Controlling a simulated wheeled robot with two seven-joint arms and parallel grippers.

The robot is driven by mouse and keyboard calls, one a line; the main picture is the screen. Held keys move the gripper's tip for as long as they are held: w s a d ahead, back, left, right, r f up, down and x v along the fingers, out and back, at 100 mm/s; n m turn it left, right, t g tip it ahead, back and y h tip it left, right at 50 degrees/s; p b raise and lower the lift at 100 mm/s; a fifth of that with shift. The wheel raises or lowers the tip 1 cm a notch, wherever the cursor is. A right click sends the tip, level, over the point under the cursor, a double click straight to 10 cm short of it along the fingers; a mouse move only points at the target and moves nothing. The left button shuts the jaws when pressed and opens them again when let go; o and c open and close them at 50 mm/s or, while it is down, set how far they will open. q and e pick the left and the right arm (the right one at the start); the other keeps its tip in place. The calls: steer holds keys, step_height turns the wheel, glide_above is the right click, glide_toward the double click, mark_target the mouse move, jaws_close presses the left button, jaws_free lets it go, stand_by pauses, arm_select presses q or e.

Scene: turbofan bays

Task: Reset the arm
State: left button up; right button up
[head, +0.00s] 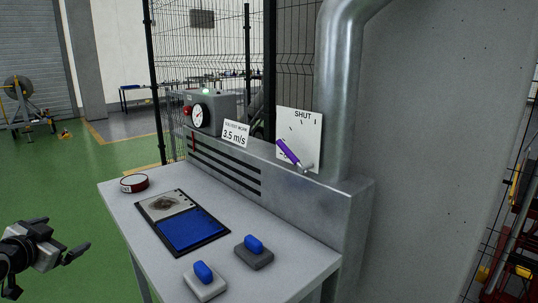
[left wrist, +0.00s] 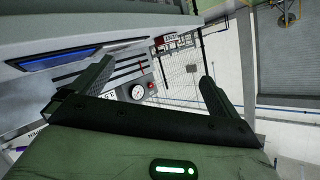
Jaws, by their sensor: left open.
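My left gripper (head: 80,250) is at the lower left of the head view, beside the left edge of the grey bench (head: 122,205) and apart from it. Its two fingers are spread and nothing is between them. In the left wrist view the same gripper (left wrist: 150,90) shows both dark fingers wide apart, with the bench and a gauge (left wrist: 137,91) beyond. My right gripper is in neither view.
Behind stand a gauge box (head: 222,108), a purple lever (head: 288,152) and a duct (head: 340,90).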

arm_select(q)
steer(key=a+r+t+y, duration=0.1)
steer(key=a+r+y, duration=0.3)
steer(key=a+y, duration=0.1)
steer(key=s+d+f+g+h, duration=0.1)
steer(key=s+d+f+h, duration=0.1)
steer(key=s+d+f, duration=0.4)
steer(key=s+d+f+m+g+h, duration=0.1)
steer(key=d+f+h, duration=0.1)
steer(key=d+f, duration=0.75)
steer(key=s+d+f+g+h, duration=0.15)
steer(key=s+d+f, duration=0.25)
steer(key=d+f, duration=0.4)
steer(key=s+d+f+n+h, duration=0.1)
steer(key=s+d+n+h, duration=0.2)
steer(key=s+d, duration=1.2)
steer(key=d+h, duration=0.1)
steer(key=d, duration=0.2)
steer(key=shift+s+d+g, duration=0.15)
steer(key=shift+s+g, duration=0.15)
steer(key=shift+g, duration=0.05)
